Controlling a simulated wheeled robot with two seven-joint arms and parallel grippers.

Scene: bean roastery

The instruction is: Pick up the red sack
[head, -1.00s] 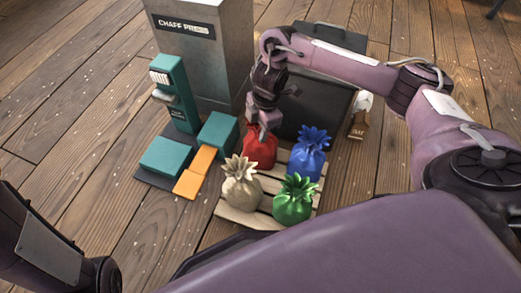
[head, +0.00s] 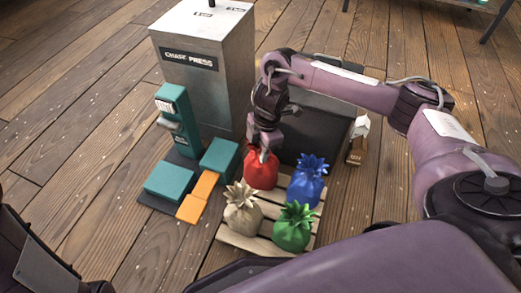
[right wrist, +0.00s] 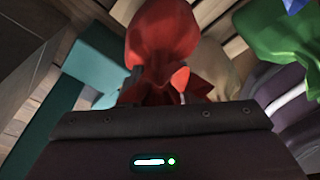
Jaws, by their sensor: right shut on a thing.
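The red sack (head: 262,172) is at the back left of the slatted pallet (head: 258,247) in the head view. My right gripper (head: 264,150) comes down from above and is shut on the sack's gathered top. In the right wrist view the red sack (right wrist: 162,40) extends away from the gripper, its ruffled neck at the jaws. The fingers are mostly hidden there. I cannot tell whether the sack's base is clear of the slats. Part of my left arm shows at the lower left of the head view, but its gripper is not in view.
A beige sack (head: 243,212), a green sack (head: 293,230) and a blue sack (head: 308,184) stand close by on the pallet. The chaff press (head: 205,90) and a dark box (head: 322,128) stand behind.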

